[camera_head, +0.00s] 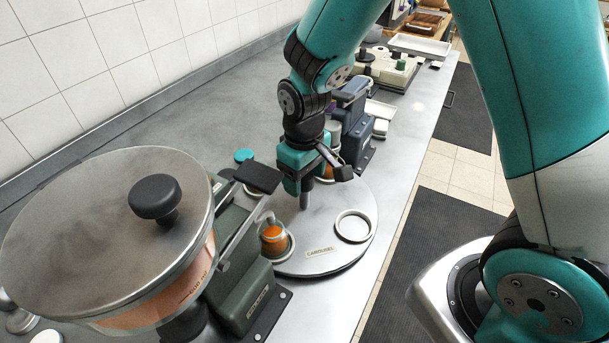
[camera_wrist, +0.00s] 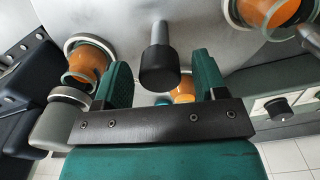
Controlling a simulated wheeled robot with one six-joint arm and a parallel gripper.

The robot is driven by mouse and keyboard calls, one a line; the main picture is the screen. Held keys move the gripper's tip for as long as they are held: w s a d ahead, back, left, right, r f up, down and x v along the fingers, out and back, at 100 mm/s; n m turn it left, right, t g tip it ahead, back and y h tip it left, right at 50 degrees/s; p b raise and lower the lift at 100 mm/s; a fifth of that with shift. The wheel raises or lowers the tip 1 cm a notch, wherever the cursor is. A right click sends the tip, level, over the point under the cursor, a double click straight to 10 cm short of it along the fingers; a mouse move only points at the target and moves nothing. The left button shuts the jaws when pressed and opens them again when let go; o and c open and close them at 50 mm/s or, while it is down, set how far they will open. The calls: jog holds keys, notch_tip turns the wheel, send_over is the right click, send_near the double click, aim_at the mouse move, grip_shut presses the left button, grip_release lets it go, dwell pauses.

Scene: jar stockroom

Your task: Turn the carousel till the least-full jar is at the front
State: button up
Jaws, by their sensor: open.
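The carousel (camera_head: 330,262), a round grey turntable with a name label, lies on the counter below my gripper. A jar with orange contents (camera_head: 273,238) stands in a ring at its near left. An empty ring (camera_head: 353,238) is at its right. In the wrist view, orange-filled jars show at the upper left (camera_wrist: 88,62) and upper right (camera_wrist: 268,12), and another (camera_wrist: 182,90) is partly hidden by my gripper. My gripper (camera_wrist: 160,66) is open, its fingers either side of a dark-capped post (camera_wrist: 158,70). I cannot compare the jars' fill levels.
A large lidded vessel (camera_head: 110,230) stands close at the left. A dark green machine (camera_head: 245,290) sits beside the carousel's left edge. A blue-grey machine (camera_head: 357,130) stands behind on the right. The tiled wall is at the left; the counter's right edge is near the carousel.

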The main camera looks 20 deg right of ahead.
jog(key=shift+f, duration=0.3)
grip_shut()
